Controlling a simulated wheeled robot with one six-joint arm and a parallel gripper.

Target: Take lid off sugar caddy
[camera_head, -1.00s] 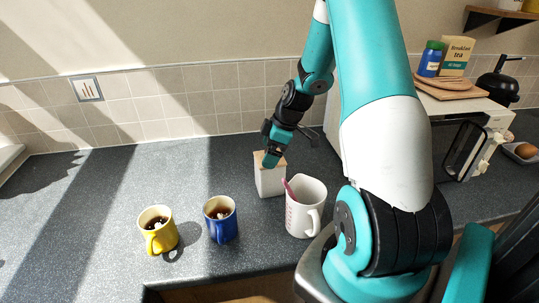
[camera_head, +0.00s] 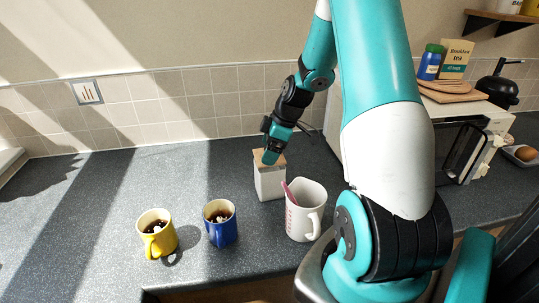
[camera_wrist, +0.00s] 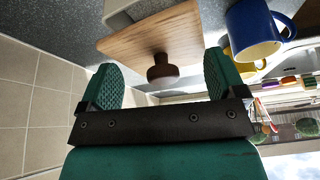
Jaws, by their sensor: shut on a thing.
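The sugar caddy is a white square box (camera_head: 271,184) on the worktop, behind the white mug. Its wooden lid (camera_head: 260,155) is at the top of the box in the head view, partly hidden by my gripper (camera_head: 271,158). In the wrist view the square wooden lid (camera_wrist: 140,37) has a dark round knob (camera_wrist: 163,68), which lies between the two green fingers of my gripper (camera_wrist: 163,78). My gripper is shut on the lid by its knob. Part of the pale box (camera_wrist: 118,12) shows beyond the lid. Any gap between lid and box is hard to make out.
A white mug (camera_head: 303,222) with a pink handle sticking out stands close in front of the caddy. A blue mug (camera_head: 221,229) and a yellow mug (camera_head: 156,240) hold dark drink to the left. The worktop left of the caddy is clear; a white appliance (camera_head: 470,115) stands right.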

